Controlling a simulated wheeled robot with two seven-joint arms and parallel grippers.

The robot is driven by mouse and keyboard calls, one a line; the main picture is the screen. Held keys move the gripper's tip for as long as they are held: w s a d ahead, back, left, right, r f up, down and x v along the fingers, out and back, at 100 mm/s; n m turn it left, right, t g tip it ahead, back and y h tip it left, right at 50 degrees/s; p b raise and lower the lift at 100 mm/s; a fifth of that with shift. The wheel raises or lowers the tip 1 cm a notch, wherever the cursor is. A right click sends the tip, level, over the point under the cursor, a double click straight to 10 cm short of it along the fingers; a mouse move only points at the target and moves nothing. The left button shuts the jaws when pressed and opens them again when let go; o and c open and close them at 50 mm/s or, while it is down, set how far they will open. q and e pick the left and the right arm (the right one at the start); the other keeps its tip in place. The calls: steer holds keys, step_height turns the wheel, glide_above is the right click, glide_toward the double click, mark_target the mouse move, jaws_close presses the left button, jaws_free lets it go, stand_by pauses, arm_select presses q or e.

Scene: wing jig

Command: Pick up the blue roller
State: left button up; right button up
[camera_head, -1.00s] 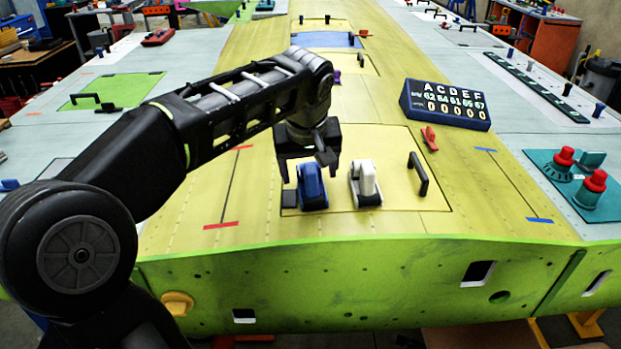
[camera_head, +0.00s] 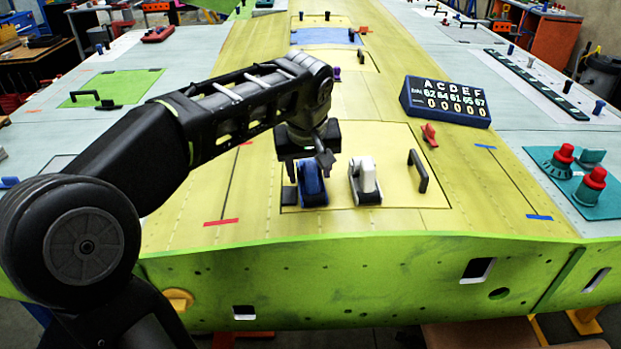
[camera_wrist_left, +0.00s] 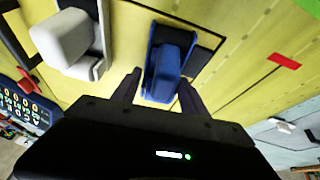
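The blue roller (camera_head: 313,187) stands on the yellow wing panel, left of a similar white roller (camera_head: 366,181). My left gripper (camera_head: 306,172) is just above and behind the blue roller in the head view. In the left wrist view, the blue roller (camera_wrist_left: 166,72) lies between and beyond the two spread fingers of the left gripper (camera_wrist_left: 159,90). The fingers are open, one on each side of it; I cannot tell whether either touches it. The white roller also shows in the left wrist view (camera_wrist_left: 68,40). My right gripper is in neither view.
A black handle (camera_head: 418,171) stands right of the white roller. A red clamp-like item (camera_head: 430,134) and a blue number board (camera_head: 445,101) lie farther right. The green front edge (camera_head: 380,270) of the wing is close below the rollers.

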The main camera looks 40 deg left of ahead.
arm_select(q)
jaws_close()
stand_by(0.3)
steer(key=shift+r, duration=0.15)
step_height(320, 180, up, 10)
steer(key=shift+f+p, duration=0.1)
steer(key=shift+p, duration=0.3)
stand_by(0.5)
